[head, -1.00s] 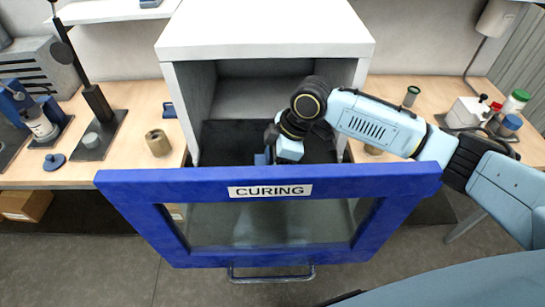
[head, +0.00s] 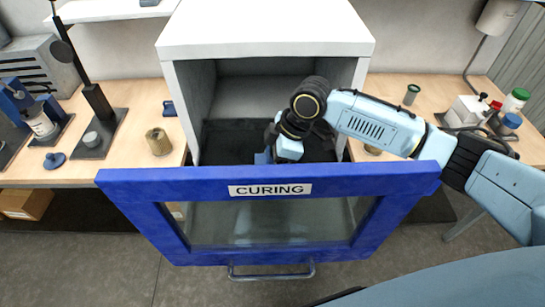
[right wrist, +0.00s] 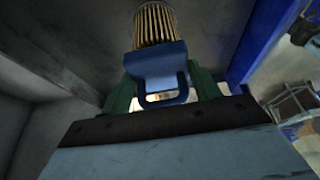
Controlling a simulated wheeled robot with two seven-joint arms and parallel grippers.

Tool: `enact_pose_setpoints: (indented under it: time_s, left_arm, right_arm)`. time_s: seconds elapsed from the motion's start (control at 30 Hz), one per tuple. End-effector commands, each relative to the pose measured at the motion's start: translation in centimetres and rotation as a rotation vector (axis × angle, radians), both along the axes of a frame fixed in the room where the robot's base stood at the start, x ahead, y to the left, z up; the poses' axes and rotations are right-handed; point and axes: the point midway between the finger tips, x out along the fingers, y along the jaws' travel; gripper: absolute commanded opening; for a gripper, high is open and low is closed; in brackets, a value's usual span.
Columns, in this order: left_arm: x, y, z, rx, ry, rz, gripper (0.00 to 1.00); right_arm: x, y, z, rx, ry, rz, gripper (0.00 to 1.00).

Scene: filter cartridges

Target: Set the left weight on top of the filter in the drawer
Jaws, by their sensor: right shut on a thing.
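The drawer marked CURING (head: 150,190) is open, with a blue windowed front. My right gripper (head: 272,150) is down inside it, behind the front. In the right wrist view, the gripper (right wrist: 163,92) is shut on a blue weight (right wrist: 153,62) with a loop handle, between greenish finger pads. A bit of that weight (head: 262,158) also shows in the head view. The pleated tan filter (right wrist: 155,24) is directly beyond the weight, in line with it. I cannot tell whether they touch. The filter is hidden in the head view. My left gripper is out of view.
The white cabinet (head: 265,30) surrounds the drawer, its side walls close to my right arm. A tan cylinder (head: 158,142) and a blue disc (head: 54,161) are on the left bench. A dark green-grey cylinder (head: 411,95) and several jars stand on the right bench.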

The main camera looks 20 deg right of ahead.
Motion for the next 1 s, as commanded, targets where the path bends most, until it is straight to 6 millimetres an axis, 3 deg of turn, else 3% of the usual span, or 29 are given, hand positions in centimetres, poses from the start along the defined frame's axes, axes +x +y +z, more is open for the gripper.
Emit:
enact_pose_setpoints:
  time_s: [0.57, 0.6, 0.77, 1.0]
  left_arm:
    - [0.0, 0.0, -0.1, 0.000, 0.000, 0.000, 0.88]
    - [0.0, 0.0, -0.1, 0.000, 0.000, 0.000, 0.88]
    - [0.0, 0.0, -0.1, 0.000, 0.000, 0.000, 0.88]
    - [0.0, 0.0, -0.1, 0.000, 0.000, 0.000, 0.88]
  right_arm:
    - [0.1, 0.1, -0.6, 0.003, -0.003, 0.000, 0.15]
    - [0.1, 0.1, -0.6, 0.003, -0.004, 0.000, 0.65]
    - [0.1, 0.1, -0.7, 0.002, -0.003, 0.000, 0.86]
    - [-0.1, 0.0, -0.9, -0.002, 0.003, 0.000, 0.87]
